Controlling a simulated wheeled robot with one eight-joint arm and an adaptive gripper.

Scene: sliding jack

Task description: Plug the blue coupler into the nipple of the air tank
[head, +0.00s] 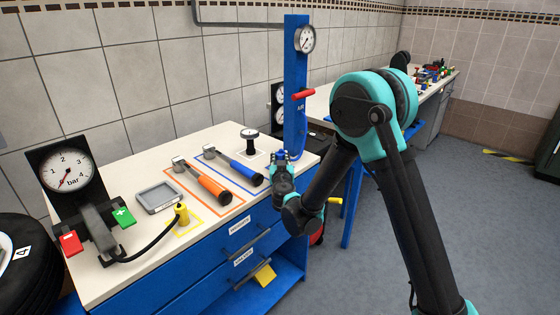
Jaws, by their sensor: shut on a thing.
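My gripper (282,160) is in front of the foot of the blue air post, at the right end of the workbench. It is shut on the blue coupler (281,154), of which only a small blue part shows at the fingertips. A blue hose (298,152) curves at the foot of the post, close to my gripper. A small red part (319,236), perhaps the air tank, shows low beside the bench, mostly hidden by my arm. The nipple cannot be made out.
The blue air post (296,75) carries a gauge (304,39) and a red lever (302,95). Orange-handled (212,188) and blue-handled (245,172) tools lie on the workbench (125,165). A bar gauge (68,178) stands at left. Grey floor (480,235) is open at right.

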